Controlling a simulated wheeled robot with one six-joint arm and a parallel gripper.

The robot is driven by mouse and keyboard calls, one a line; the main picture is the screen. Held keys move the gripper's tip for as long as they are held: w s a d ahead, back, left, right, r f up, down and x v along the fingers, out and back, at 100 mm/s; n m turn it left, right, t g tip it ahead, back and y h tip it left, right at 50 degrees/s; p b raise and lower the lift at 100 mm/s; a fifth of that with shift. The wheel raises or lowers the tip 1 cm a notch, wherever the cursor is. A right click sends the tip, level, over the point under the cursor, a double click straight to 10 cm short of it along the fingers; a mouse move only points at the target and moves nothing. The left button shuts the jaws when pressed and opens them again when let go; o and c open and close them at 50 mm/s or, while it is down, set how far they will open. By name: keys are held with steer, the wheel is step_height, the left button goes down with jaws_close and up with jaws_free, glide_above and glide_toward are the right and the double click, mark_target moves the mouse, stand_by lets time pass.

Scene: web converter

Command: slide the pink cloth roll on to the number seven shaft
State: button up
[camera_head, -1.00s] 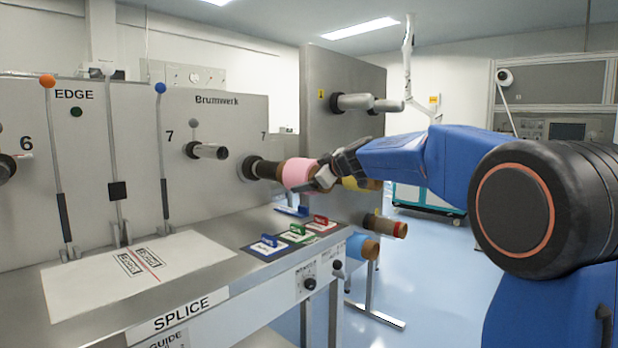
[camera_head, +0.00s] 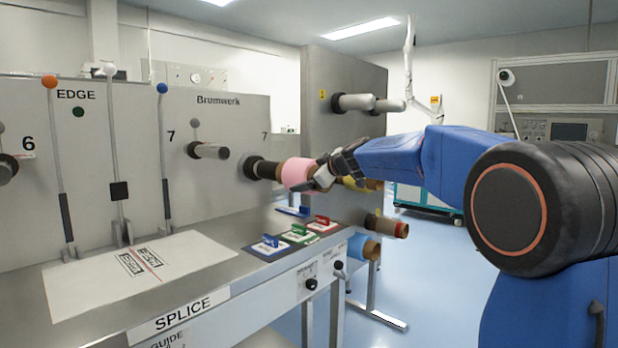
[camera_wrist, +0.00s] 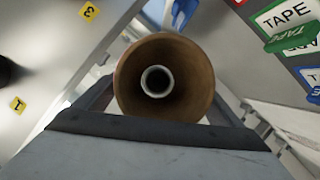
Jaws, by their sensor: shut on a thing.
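The pink cloth roll (camera_head: 297,173) is level in front of the panel, its brown core showing at its left end. My gripper (camera_head: 330,172) is shut on the roll's right end. The roll lines up with a dark-collared shaft (camera_head: 252,168) below a small "7" on the right of the panel. In the wrist view, I look into the open brown core (camera_wrist: 128,82). A pale round shaft end (camera_wrist: 157,82) shows centred within it, with a gap all round. How far the shaft reaches inside is hard to tell.
Another bare shaft (camera_head: 208,151) stands to the left, by a larger "7". Below are coloured tape handles (camera_head: 298,232) on the bench. Blue (camera_head: 364,247) and dark (camera_head: 386,226) rolls hang low right. A grey cabinet (camera_head: 345,75) with shafts stands behind.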

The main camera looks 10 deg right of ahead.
mark_target(297, 162)
steer(key=shift+w+a, duration=0.5)
steer(key=shift+w, duration=0.2)
stand_by(0.5)
steer(key=shift+w+a, duration=0.7)
steer(key=shift+w, duration=0.25)
steer(key=shift+w+a, duration=0.7)
steer(key=shift+w, duration=0.25)
steer(key=shift+w+a, duration=0.75)
steer(key=shift+w, duration=0.3)
steer(key=shift+w+a, duration=0.7)
steer(key=shift+w, duration=0.3)
steer(key=shift+w+a, duration=0.1)
steer(key=shift+w, duration=0.05)
steer(key=shift+w+a, duration=0.9)
steer(key=shift+w, duration=0.25)
steer(key=o, duration=1.3)
steer(key=shift+c, duration=0.2)
steer(key=shift+s+d, duration=0.1)
steer(key=v, duration=1.7)
steer(key=shift+s, duration=0.15)
